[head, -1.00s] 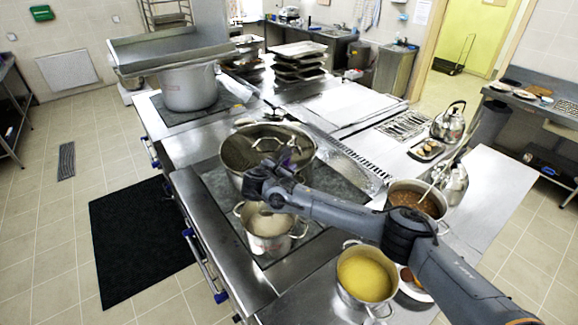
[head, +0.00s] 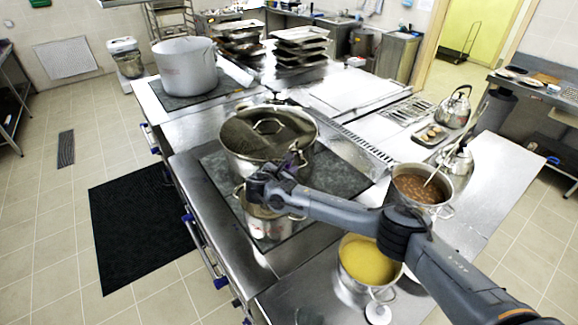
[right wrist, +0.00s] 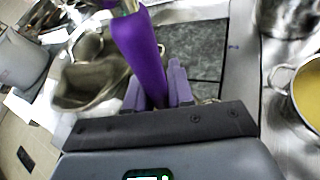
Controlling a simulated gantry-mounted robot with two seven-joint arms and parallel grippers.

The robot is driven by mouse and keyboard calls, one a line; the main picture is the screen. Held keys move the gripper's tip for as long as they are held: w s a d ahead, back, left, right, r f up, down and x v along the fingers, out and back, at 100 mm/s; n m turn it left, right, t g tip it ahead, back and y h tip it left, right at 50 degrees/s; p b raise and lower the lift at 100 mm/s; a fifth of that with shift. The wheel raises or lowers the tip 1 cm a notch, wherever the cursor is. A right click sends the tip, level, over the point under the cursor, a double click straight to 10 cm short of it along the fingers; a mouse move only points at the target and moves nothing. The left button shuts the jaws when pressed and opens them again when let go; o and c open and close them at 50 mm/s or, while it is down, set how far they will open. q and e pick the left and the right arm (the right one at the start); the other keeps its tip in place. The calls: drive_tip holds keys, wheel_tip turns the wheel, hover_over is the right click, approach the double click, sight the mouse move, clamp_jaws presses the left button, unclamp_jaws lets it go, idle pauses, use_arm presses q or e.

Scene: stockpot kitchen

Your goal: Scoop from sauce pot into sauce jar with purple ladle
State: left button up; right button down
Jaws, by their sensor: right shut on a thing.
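My right gripper (head: 284,172) is over the small steel pot (head: 268,228) at the front of the hob. It is shut on the purple ladle (head: 298,156). In the right wrist view, the ladle's purple handle (right wrist: 140,50) stands between the purple fingers of my right gripper (right wrist: 157,90). The ladle's bowl is hidden. My gripper covers much of the small pot's opening. A pot of brown sauce (head: 418,186) with a utensil in it and a pot of yellow liquid (head: 367,262) stand to the right. I cannot pick out the sauce jar. My left gripper is out of view.
A large pot (head: 240,168) with a see-through lid stands just behind the small pot. A tall pot (head: 184,70) is at the back left. Kettles (head: 454,108) and a small tray (head: 430,135) stand at the right. Bare steel counter (head: 490,185) lies at the far right.

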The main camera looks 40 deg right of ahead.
drive_tip(key=shift+f+b, duration=1.2)
drive_tip(key=shift+f, duration=1.25)
wheel_tip(320, 180, up, 17)
drive_tip(key=shift+r, duration=0.15)
idle(1.3)
